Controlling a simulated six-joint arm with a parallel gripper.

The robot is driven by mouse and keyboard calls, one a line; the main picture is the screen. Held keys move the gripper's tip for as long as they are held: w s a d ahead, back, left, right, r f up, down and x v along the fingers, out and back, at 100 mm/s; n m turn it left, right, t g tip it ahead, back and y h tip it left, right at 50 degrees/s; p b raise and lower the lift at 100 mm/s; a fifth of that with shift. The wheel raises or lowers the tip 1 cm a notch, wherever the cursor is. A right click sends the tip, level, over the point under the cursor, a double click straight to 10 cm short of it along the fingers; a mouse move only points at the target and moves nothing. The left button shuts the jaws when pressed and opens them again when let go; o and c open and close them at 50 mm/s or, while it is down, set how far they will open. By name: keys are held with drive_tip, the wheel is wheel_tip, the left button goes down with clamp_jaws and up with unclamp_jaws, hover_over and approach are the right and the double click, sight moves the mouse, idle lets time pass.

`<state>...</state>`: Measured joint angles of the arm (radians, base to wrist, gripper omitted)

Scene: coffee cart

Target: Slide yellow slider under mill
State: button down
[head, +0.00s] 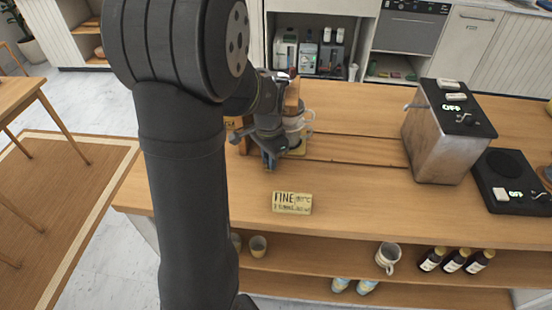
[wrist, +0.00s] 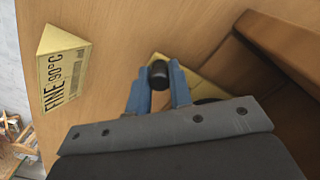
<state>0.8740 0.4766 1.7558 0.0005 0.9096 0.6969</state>
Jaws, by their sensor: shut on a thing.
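In the wrist view my gripper (wrist: 158,85) has its two blue fingers shut on a black knob (wrist: 158,72). The knob stands on a flat yellow piece, the yellow slider (wrist: 203,83), which lies on the wooden counter and is partly hidden by the fingers. The brown wooden body of the mill (wrist: 262,68) is close on the right in the wrist view. In the head view my gripper (head: 269,160) is low over the counter, in front of the mill (head: 292,97), which my arm partly hides. I cannot tell whether any of the slider is under the mill.
A yellow "FINE 90°C" sign (head: 292,203) stands on the counter (head: 370,205) in front of my gripper. A metal machine marked OFF (head: 435,145) and a black scale-like plate (head: 512,180) are at the right. The counter between them and the sign is clear.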

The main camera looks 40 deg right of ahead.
drive_tip(key=c, duration=1.3)
unclamp_jaws()
drive_tip(key=shift+s+d, duration=0.1)
drive_tip(key=s+d, duration=0.9)
drive_tip(key=shift+s+d, duration=0.15)
drive_tip(key=shift+d, duration=0.05)
drive_tip(key=s+r+m+t+h, duration=0.1)
drive_tip(key=s+r+m, duration=0.1)
drive_tip(key=r, duration=1.1)
drive_tip(key=s+d+r+m+t+h, duration=0.1)
drive_tip(key=r+m, duration=0.4)
drive_tip(key=r, duration=0.8)
drive_tip(key=shift+s+t+h, duration=0.3)
drive_tip(key=shift+s+t, duration=0.1)
drive_tip(key=shift+s, duration=0.2)
drive_tip(key=shift+d+r, duration=0.1)
